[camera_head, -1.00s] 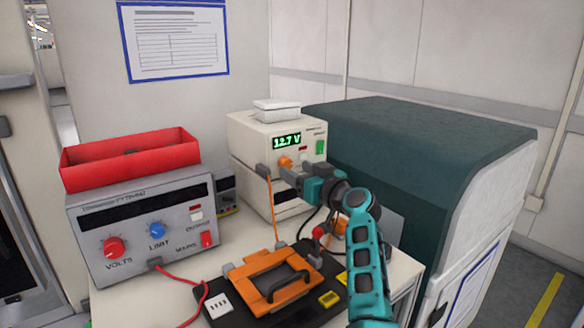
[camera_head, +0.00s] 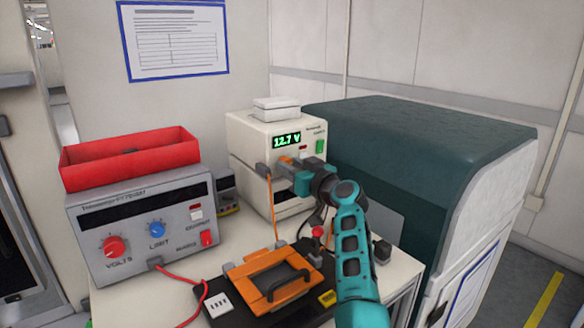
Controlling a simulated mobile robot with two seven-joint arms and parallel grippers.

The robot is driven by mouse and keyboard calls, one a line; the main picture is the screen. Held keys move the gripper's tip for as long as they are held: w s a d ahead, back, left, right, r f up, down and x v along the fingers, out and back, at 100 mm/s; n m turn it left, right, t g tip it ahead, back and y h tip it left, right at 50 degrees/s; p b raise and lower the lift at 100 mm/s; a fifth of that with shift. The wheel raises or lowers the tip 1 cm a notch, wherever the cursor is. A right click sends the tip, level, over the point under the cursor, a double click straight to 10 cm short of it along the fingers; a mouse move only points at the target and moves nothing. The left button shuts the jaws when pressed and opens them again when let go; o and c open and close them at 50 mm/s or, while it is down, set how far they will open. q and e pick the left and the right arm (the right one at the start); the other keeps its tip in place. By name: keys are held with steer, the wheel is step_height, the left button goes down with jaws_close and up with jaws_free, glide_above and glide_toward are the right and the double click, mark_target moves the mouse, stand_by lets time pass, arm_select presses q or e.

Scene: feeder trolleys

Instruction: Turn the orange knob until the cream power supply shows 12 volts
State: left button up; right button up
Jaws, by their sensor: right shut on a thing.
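The cream power supply (camera_head: 243,148) stands at the back of the bench, and its green display (camera_head: 286,141) reads 12.7 V. The orange knob (camera_head: 285,159) is on its front below the display, mostly hidden by my right gripper (camera_head: 284,167). My right gripper is shut on the orange knob, with the teal arm reaching in from the lower right. My left gripper is not in view.
A grey supply (camera_head: 140,227) with red and blue knobs stands at left under a red tray (camera_head: 132,160). An orange fixture (camera_head: 270,277) lies on a black mat in front. A dark green cabinet (camera_head: 415,140) bounds the right side.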

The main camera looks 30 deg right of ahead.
steer(key=c, duration=0.4)
steer(key=n+b, duration=0.2)
steer(key=b, duration=0.1)
steer(key=shift+n+b, duration=0.3)
steer(key=o, duration=1)
steer(key=shift+o, duration=0.2)
steer(key=s+d, duration=0.1)
steer(key=s, duration=1.1)
steer(key=shift+s+d, duration=0.4)
